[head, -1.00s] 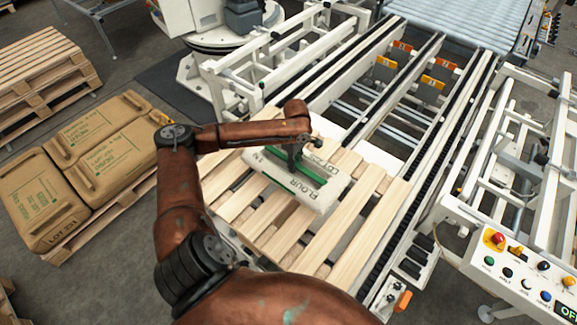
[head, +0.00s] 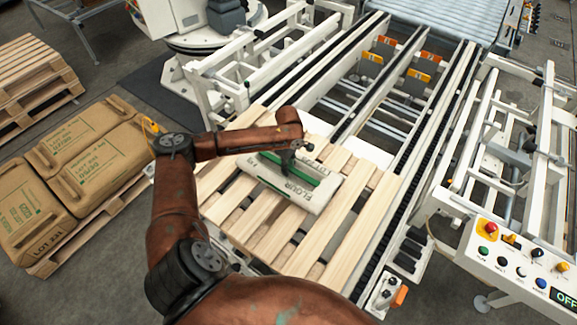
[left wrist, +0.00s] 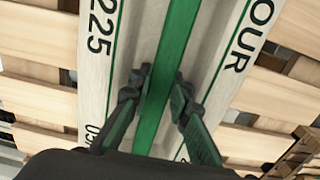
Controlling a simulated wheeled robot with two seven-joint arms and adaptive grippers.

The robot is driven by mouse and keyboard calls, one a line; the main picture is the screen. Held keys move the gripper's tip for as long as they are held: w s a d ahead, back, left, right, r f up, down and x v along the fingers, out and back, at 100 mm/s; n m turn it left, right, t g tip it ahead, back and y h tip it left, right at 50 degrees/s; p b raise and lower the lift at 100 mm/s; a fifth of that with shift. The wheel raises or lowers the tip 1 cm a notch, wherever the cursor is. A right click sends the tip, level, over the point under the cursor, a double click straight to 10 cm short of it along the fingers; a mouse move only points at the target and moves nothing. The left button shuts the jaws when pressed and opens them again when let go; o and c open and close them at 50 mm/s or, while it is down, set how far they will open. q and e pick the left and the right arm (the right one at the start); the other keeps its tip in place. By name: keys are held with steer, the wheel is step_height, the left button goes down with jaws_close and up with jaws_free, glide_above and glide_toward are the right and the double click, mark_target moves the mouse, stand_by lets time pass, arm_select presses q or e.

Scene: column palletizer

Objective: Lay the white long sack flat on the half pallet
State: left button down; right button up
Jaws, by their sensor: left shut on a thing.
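The white long sack (head: 312,198), with a green band and the word FLOUR, lies about level over the half pallet (head: 345,240). It is near the middle of the slats, towards the far side. My left gripper (head: 287,165) comes down on it from above and is shut on the green strip along its middle. In the left wrist view both fingers (left wrist: 160,92) pinch that strip, with white sack (left wrist: 102,55) on either side and slats beyond. Whether the sack's underside touches the slats everywhere is hidden. My right gripper is not in view.
The pallet sits at the near end of a chain conveyor (head: 432,120). A control panel (head: 525,270) with buttons stands at the right. Brown sacks (head: 85,150) lie on another pallet at the left. Bare slats lie in front of and right of the white sack.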

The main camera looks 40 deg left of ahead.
arm_select(q)
steer(key=c, duration=2.2)
jaws_free()
steer(key=shift+c, duration=0.2)
steer(key=o, duration=0.4)
steer(key=shift+o, duration=0.2)
steer(key=shift+s, duration=0.1)
steer(key=shift+r, duration=0.2)
step_height(320, 180, up, 12)
steer(key=p, duration=0.3)
